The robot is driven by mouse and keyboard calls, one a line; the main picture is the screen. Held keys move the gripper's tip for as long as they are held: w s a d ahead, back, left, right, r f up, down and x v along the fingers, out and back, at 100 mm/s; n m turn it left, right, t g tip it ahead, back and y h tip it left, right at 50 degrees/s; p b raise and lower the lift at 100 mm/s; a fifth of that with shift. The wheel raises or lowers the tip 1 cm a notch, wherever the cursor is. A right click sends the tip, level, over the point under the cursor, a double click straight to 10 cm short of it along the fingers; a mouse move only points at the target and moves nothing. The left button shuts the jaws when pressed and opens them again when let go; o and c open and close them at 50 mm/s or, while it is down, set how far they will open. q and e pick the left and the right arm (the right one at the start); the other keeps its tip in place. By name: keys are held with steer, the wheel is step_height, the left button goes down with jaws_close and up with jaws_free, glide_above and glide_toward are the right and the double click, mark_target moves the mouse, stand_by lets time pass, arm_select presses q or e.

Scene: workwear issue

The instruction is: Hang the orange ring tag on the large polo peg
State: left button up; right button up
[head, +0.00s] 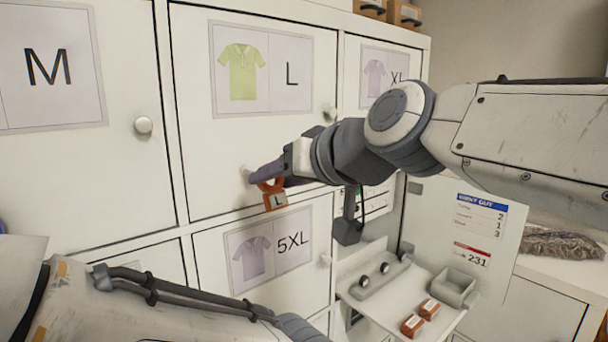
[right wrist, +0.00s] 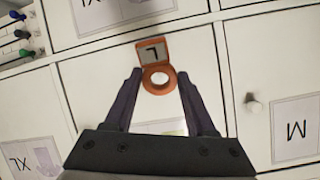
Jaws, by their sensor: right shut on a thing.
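The orange ring tag (head: 268,188) has a square plate marked L. My right gripper (head: 268,174) is shut on it and holds it low in front of the door (head: 205,150) with the green polo card marked L. A pale peg (head: 247,173) stands out from that door just left of the fingertips. In the right wrist view the ring (right wrist: 158,91) sits between the fingertips, with a pale round shape inside its hole. I cannot tell whether the peg passes through the ring. My left gripper is not in view; only my left arm shows.
The L door's knob (head: 328,113) is on its right edge, and the M door's knob (head: 143,125) is to the left. The 5XL door (head: 212,262) is below. A shelf at lower right bears a grey bin (head: 456,288) and two orange-brown tags (head: 412,325).

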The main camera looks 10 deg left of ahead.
steer(key=shift+w+a+f+p, duration=0.15)
steer(key=shift+w+a+p, duration=0.65)
steer(key=shift+w+a, duration=0.5)
steer(key=shift+w+a+f, duration=0.15)
steer(key=shift+w+a, duration=0.2)
steer(key=shift+a, duration=0.25)
steer(key=shift+w+a+f, duration=0.15)
steer(key=shift+w+a, duration=0.15)
steer(key=shift+a, duration=0.3)
steer(key=o, duration=1.4)
